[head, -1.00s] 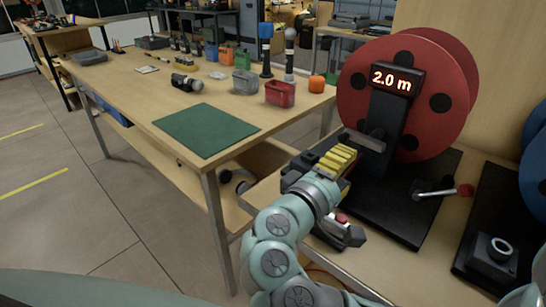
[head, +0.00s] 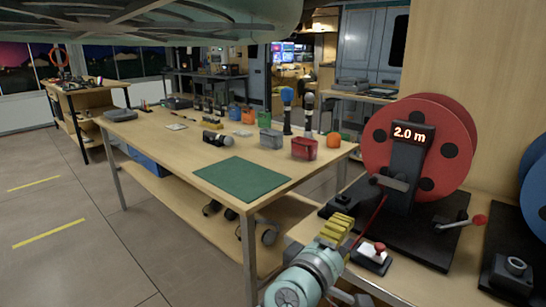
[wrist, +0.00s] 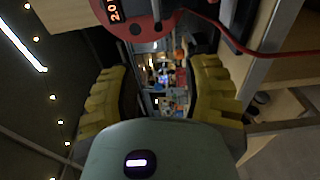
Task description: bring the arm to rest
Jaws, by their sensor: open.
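My gripper (head: 337,228) shows at the lower middle of the head view, with yellow ribbed fingers, in front of the cable reel's bench. In the wrist view my gripper (wrist: 160,88) has its two yellow fingers wide apart, with nothing between them. The red cable reel (head: 440,148) stands to the right of the gripper, its display reading 2.0 m. A red cable (head: 378,215) comes down from the reel; in the wrist view the red cable (wrist: 235,40) curves off to the right, outside the fingers.
A small box with a red button (head: 373,254) sits by the gripper on the reel bench. A wooden worktable (head: 150,135) holds a green mat (head: 240,178), a red bin (head: 304,149), microphones and several other bins. The floor at left (head: 50,205) is open.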

